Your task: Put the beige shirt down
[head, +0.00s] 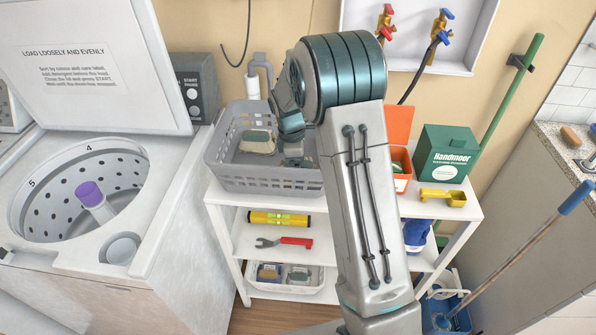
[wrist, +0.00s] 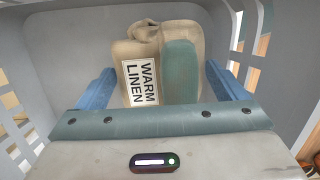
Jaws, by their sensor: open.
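The beige shirt (wrist: 145,50) is a folded bundle with a white "WARM LINEN" label and a green-teal panel on its right side. It lies inside the grey basket (head: 270,181); a beige and green bundle (head: 258,142) shows there in the head view too. My gripper (wrist: 160,72) is open, with one blue finger on each side of the bundle and a gap beside it. Whether the bundle touches the gripper's palm is hidden. In the head view my arm reaches down into the basket and covers its right part.
The basket stands on a white shelf unit (head: 440,205). To its right are an orange box (head: 398,163), a green Handmoor box (head: 446,154) and a yellow scoop (head: 443,197). An open washer (head: 85,190) stands at left. Basket walls closely surround my gripper.

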